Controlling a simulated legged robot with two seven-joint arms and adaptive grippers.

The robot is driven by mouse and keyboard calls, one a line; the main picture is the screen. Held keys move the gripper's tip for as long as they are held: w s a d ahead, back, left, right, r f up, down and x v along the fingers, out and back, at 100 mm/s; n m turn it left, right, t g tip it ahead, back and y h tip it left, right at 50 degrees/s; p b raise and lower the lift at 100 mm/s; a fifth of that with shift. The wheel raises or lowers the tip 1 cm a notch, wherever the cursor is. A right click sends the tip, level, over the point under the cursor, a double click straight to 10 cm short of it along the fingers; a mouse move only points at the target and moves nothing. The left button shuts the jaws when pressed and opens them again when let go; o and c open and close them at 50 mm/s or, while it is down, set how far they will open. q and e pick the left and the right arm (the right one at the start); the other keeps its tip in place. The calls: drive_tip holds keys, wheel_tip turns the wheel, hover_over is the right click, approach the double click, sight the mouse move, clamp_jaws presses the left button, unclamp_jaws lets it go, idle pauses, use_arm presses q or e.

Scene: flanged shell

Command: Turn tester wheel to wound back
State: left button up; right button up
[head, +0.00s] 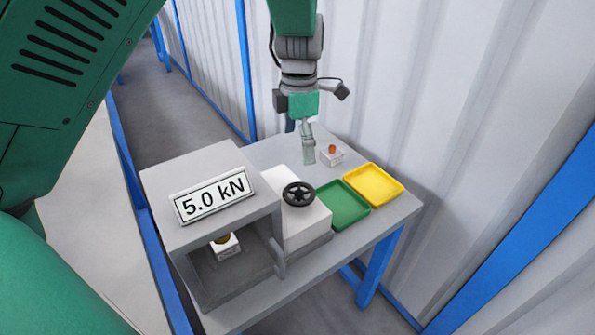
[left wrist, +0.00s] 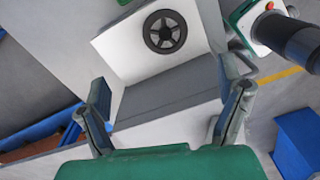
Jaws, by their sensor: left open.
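The tester (head: 215,165) is a grey box on the table, with a "5.0 kN" sign (head: 213,195) on top and an open front. Beside it is a white block (head: 310,222) carrying the black spoked tester wheel (head: 299,194). The wheel also shows in the left wrist view (left wrist: 165,32), near the top. My left gripper (head: 309,155) is beyond the wheel in the head view, pointing down and apart from it. In the left wrist view its fingers (left wrist: 167,95) are spread with nothing between them. My right gripper is not in view.
A green tray (head: 342,205) and a yellow tray (head: 373,185) lie right of the wheel. A small white box with an orange-red button (head: 331,151) stands behind them. A small white block (head: 225,247) sits inside the tester. A corrugated wall (head: 440,120) stands behind the table.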

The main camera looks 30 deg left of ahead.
use_arm(q)
hover_over(298, 192)
drive_tip(key=d, duration=0.2)
drive_tip(key=f, duration=0.6)
drive_tip(key=shift+w+a, duration=0.1)
drive_tip(key=shift+a, duration=0.1)
drive_tip(key=a+f, duration=0.1)
drive_tip(key=f, duration=0.3)
drive_tip(key=a+f, duration=0.1)
drive_tip(key=f, duration=0.1)
drive_tip(key=shift+a+f, duration=0.15)
drive_tip(key=shift+a, duration=0.15)
drive_tip(key=shift+a+f, duration=0.1)
drive_tip(key=shift+f, duration=0.2)
drive_tip(key=shift+w+d+f, duration=0.1)
drive_tip(key=shift+d, duration=1.1)
drive_tip(key=shift+d+r, duration=0.1)
drive_tip(key=shift+r, duration=0.1)
drive_tip(key=c, duration=1.1)
drive_tip(key=shift+a+f, duration=0.25)
drive_tip(key=shift+a, duration=0.6)
drive_tip(key=shift+c, duration=0.4)
drive_tip(key=shift+d, duration=0.15)
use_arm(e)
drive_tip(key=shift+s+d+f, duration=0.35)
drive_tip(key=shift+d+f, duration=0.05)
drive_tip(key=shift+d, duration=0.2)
